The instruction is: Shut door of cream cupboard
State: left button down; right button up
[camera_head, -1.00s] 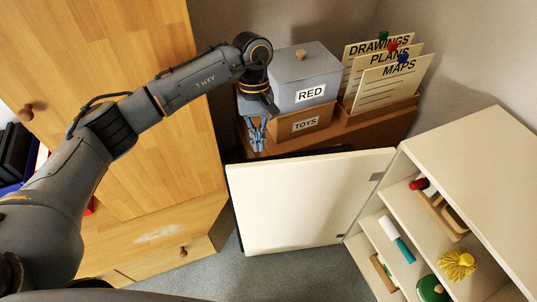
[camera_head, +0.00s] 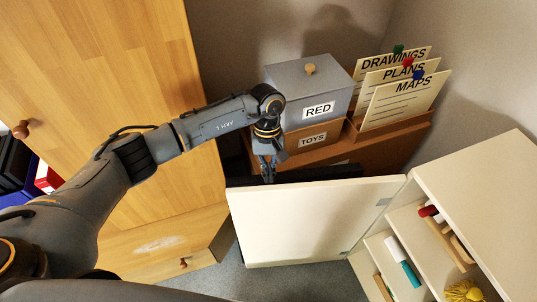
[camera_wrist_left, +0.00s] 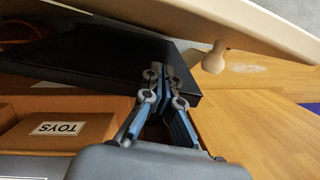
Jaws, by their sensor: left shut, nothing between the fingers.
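The cream cupboard (camera_head: 480,190) stands at the right with its front open to view. My left gripper (camera_head: 268,178) is shut and empty, pointing down just behind the door's upper edge. In the left wrist view the fingertips (camera_wrist_left: 158,70) are close to the door, with a gap visible. My right gripper is not in view.
Behind the door stand a low brown shelf (camera_head: 405,148), a grey RED box (camera_head: 311,90), a TOYS box (camera_head: 312,138) and file cards (camera_head: 400,97). A dark panel (camera_wrist_left: 110,65) lies beside the gripper. A wooden wardrobe (camera_head: 150,60) is at left.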

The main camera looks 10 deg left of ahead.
aim_at(270, 187)
pick_arm(q)
jog(key=s+p, duration=0.1)
jog(key=s, duration=0.1)
jog(key=s+d, duration=0.1)
jog(key=shift+s+d+r+p, duration=0.1)
jog(key=shift+s+d+p, duration=0.05)
jog(key=shift+s+p, duration=0.25)
jog(key=shift+s, duration=0.2)
